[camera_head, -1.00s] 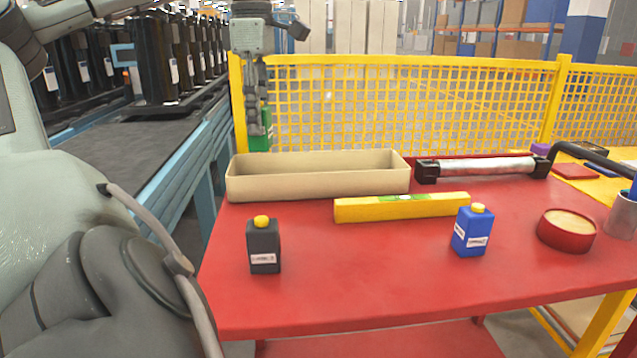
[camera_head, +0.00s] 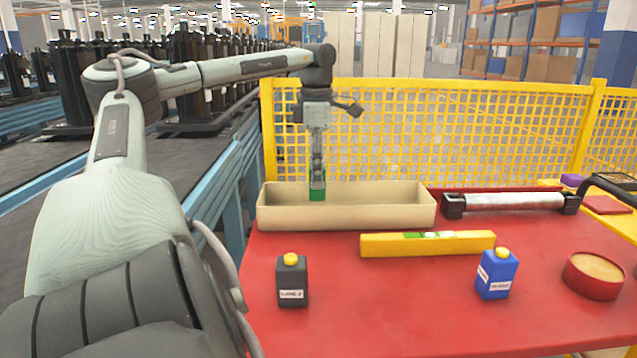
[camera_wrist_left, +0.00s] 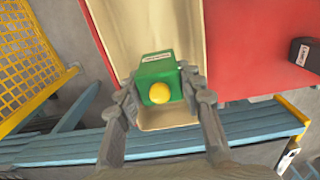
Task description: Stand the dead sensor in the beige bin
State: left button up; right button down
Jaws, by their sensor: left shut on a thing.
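My left gripper (camera_head: 317,178) points down over the left part of the long beige bin (camera_head: 350,215). It is shut on a green box-shaped sensor (camera_head: 317,195), whose lower end shows below the fingers, against the bin's back wall and above its front rim. In the left wrist view the green sensor (camera_wrist_left: 153,68) shows its yellow cap between the fingers (camera_wrist_left: 160,92), with the beige bin (camera_wrist_left: 165,120) behind it. Whether its base touches the bin floor is hidden. My right gripper is not in view.
On the red table (camera_head: 400,300) stand a black bottle (camera_head: 292,282), a blue bottle (camera_head: 496,275), a yellow level (camera_head: 428,243) and a round red tin (camera_head: 594,276). A silver cylinder (camera_head: 515,202) lies right of the bin. A yellow mesh fence (camera_head: 460,130) stands behind.

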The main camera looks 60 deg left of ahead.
pick_arm(q)
jog(key=shift+w+f, duration=0.15)
jog(key=shift+w, duration=0.05)
jog(key=shift+f, duration=1.95)
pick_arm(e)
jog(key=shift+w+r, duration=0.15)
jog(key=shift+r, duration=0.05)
pick_arm(q)
jog(key=shift+f, duration=0.15)
jog(key=o, duration=1.2)
jog(key=shift+o, duration=0.2)
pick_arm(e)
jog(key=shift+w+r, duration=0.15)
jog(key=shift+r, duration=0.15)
pick_arm(q)
jog(key=shift+r, duration=0.45)
notch_tip(320, 180, up, 11)
jog(key=shift+r+p, duration=0.2)
jog(key=shift+p, duration=0.15)
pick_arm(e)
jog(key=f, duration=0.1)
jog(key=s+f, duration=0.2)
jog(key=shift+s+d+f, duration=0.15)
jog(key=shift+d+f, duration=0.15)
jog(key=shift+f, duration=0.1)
